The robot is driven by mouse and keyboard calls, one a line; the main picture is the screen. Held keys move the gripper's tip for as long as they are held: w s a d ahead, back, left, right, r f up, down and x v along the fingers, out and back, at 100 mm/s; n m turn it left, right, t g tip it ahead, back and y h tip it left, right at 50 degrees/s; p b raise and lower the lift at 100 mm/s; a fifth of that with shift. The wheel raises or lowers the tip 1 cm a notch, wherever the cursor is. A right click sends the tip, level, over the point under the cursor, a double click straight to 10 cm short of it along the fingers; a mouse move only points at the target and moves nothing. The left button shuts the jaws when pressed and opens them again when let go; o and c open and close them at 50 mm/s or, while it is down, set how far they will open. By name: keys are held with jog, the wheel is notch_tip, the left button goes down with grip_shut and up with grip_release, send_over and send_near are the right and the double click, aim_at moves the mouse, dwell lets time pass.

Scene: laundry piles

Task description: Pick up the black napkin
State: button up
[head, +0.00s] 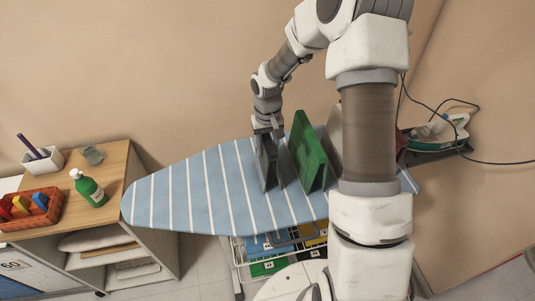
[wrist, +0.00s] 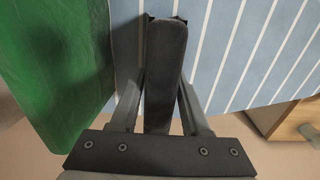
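The black napkin (head: 267,163) is a thin dark panel standing upright on the blue striped ironing board (head: 188,200) in the head view. My gripper (head: 268,128) is above it, with its fingers at the napkin's top edge. In the wrist view the napkin (wrist: 165,75) lies between the two fingers of my gripper (wrist: 165,22). The fingertips lie close against both its sides, with no clear gap visible, so my gripper looks shut on it. The napkin's lower edge appears to rest on the board.
A green folded cloth (head: 308,150) stands close to the right of the napkin; it fills the left of the wrist view (wrist: 55,70). A grey cloth (head: 334,135) stands behind my arm. The board's left part is clear.

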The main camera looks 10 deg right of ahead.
grip_shut()
